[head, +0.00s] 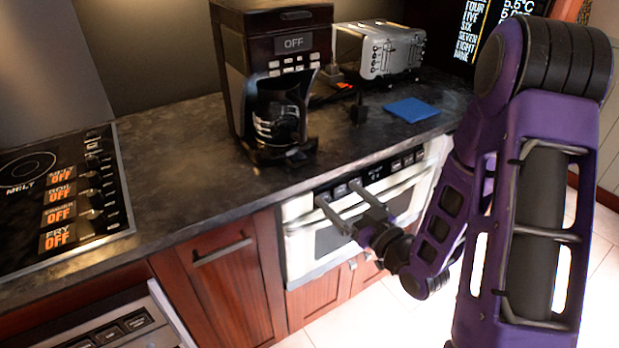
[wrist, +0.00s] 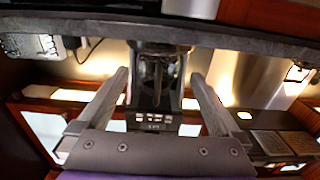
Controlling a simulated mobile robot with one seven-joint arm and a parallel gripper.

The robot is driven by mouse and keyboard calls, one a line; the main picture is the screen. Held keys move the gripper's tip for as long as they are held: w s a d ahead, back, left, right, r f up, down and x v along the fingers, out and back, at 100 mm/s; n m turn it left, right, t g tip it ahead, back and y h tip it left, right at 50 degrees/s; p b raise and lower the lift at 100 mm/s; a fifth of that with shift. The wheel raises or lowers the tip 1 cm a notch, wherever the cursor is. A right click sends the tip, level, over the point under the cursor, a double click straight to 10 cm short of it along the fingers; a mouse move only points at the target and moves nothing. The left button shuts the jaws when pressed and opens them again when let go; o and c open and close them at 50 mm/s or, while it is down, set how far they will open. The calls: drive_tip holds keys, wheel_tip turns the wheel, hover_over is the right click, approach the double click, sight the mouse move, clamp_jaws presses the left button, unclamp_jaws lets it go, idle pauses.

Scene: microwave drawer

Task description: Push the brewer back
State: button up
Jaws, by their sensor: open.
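The brewer (head: 232,62) is a black coffee machine standing upright on the dark counter, its display reading OFF. A dark carafe (head: 279,122) sits in its front opening. My gripper (head: 338,194) is open and empty, its two fingers apart, in front of the counter's edge and the white microwave drawer, lower than the brewer. The fingers appear clear of the brewer. In the wrist view, which looks upside down, the brewer (wrist: 153,100) shows between the two open fingers (wrist: 160,76), beyond them. The brewer's back is hidden.
The counter (head: 175,155) has bare space left of the brewer. A silver toaster (head: 385,50) and a blue cloth (head: 411,110) lie to its right. A stove (head: 60,200) is at left. The microwave drawer (head: 310,245) is below the counter's edge. A wall stands behind.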

sight(306, 163)
drive_tip(key=b+x, duration=0.3)
drive_tip(key=x, duration=0.9)
drive_tip(key=shift+w+a, duration=0.25)
clamp_jaws()
